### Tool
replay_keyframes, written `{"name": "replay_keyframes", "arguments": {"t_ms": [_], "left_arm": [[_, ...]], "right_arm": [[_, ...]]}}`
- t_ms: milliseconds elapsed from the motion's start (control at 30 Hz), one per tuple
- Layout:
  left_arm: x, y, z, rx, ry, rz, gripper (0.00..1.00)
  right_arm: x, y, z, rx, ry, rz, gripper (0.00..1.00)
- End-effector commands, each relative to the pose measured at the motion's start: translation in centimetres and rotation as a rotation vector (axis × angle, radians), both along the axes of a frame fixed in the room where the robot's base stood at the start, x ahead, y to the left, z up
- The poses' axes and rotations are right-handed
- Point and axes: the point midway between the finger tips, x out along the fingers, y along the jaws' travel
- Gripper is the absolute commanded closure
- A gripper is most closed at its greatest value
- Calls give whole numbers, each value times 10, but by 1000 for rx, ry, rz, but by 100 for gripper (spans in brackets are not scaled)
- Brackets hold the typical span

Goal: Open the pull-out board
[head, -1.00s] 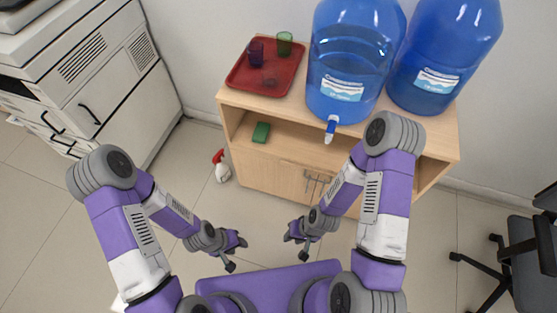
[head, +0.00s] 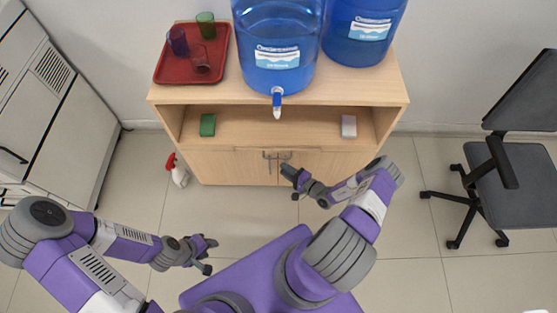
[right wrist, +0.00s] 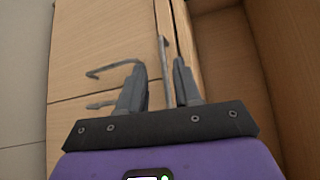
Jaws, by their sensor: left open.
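The pull-out board (head: 218,150) shows as a thin wooden strip between the cabinet's open shelf and its doors; it looks flush with the front. Its grey bar handle (right wrist: 166,80) shows in the right wrist view. My right gripper (head: 290,184) is at the cabinet front by the handles. In the right wrist view its fingers (right wrist: 158,66) are apart, with the bar handle between them in the picture; contact cannot be told. My left gripper (head: 211,256) is open and empty over the floor, well away from the cabinet.
Below the board are two doors (head: 225,170) with grey handles close together. On top stand a red tray (head: 190,77) with cups and two blue water bottles (head: 277,35). A green block (head: 207,125) and a pale block (head: 348,126) lie on the shelf. A chair (head: 515,185) stands right.

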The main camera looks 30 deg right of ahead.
Motion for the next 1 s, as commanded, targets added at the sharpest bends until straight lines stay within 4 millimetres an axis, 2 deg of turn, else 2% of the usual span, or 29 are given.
{"name": "replay_keyframes", "arguments": {"t_ms": [33,133,400,600,967,1000], "left_arm": [[0,0,-1,0,0,0,57],[0,0,-4,0,0,0,57],[0,0,-18,0,0,0,57],[0,0,-26,0,0,0,57],[0,0,-26,0,0,0,57],[0,0,-26,0,0,0,57]], "right_arm": [[0,-13,-3,-16,-16,-47,67],[5,-22,-5,-35,-34,-89,67],[44,-12,-12,-37,-37,-87,67],[66,-7,-14,-37,-35,-86,67],[72,-5,-13,-37,-34,-86,67],[72,-5,-13,-37,-34,-86,73]]}}
